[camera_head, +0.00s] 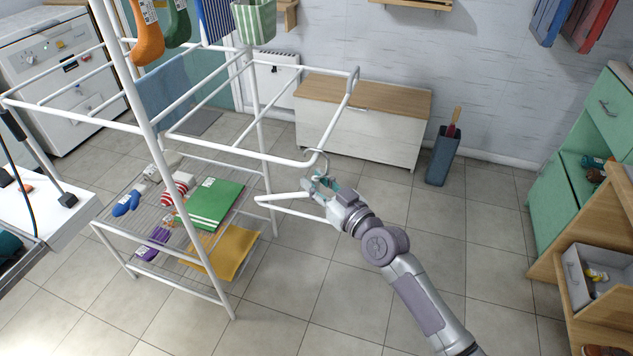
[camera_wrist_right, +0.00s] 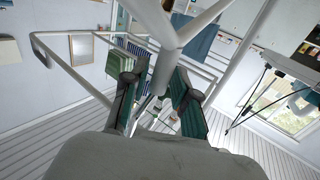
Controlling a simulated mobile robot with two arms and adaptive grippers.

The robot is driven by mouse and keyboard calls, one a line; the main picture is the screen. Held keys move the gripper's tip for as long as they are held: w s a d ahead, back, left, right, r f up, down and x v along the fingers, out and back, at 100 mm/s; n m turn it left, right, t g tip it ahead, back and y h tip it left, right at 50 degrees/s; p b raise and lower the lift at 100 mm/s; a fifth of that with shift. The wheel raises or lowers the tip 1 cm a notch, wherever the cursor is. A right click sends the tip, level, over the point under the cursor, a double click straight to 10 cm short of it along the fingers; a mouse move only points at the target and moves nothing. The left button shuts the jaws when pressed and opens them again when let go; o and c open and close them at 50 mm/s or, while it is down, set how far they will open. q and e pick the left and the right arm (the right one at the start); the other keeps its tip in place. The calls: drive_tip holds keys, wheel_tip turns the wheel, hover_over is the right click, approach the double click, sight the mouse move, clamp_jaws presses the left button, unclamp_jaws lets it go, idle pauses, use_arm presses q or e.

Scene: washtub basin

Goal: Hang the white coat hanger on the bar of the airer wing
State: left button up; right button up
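The white coat hanger (camera_head: 288,211) is upright beside the free corner of the airer wing (camera_head: 239,151) in the head view. Its hook rises close to the wing's bar; I cannot tell whether it is over the bar. My right gripper (camera_head: 322,180) is at the hanger's neck and hides its right part. In the right wrist view the hanger (camera_wrist_right: 168,40) crosses the top, and its neck runs down between the fingers of my right gripper (camera_wrist_right: 155,85). These fingers stand apart, with gaps showing beside the neck. My left gripper is not in view.
Socks and cloths hang from the airer's upper part. Its lower rack (camera_head: 160,205) carries folded cloths, including a green one (camera_head: 215,204). A wood-topped bench (camera_head: 365,95) and a dark bin (camera_head: 442,155) stand at the back. Shelves (camera_head: 575,265) stand right. The middle floor is clear.

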drive_tip(key=shift+o, duration=0.9)
drive_tip(key=shift+s+d, duration=0.1)
drive_tip(key=v, duration=1.2)
drive_tip(key=s+f+g+h, duration=0.3)
drive_tip(key=s+f+g, duration=0.2)
drive_tip(key=s+f, duration=0.35)
drive_tip(key=s+d+f+m+g+h, duration=0.3)
drive_tip(key=s+d+h, duration=0.1)
drive_tip(key=s+d, duration=0.4)
drive_tip(key=s+d+f+m+g+h, duration=0.35)
drive_tip(key=s+d, duration=0.25)
drive_tip(key=s, duration=0.4)
wheel_tip(320, 180, down, 25)
drive_tip(key=s+n+p, duration=0.1)
drive_tip(key=p, duration=0.1)
use_arm(q)
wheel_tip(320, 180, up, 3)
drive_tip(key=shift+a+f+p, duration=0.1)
drive_tip(key=shift+p, duration=0.35)
use_arm(e)
drive_tip(key=s+d+f+g, duration=0.1)
drive_tip(key=s+d+f, duration=0.1)
drive_tip(key=s+f, duration=1.1)
drive_tip(key=s, duration=0.3)
drive_tip(key=shift+f+g, duration=0.35)
drive_tip(key=shift+f, duration=0.05)
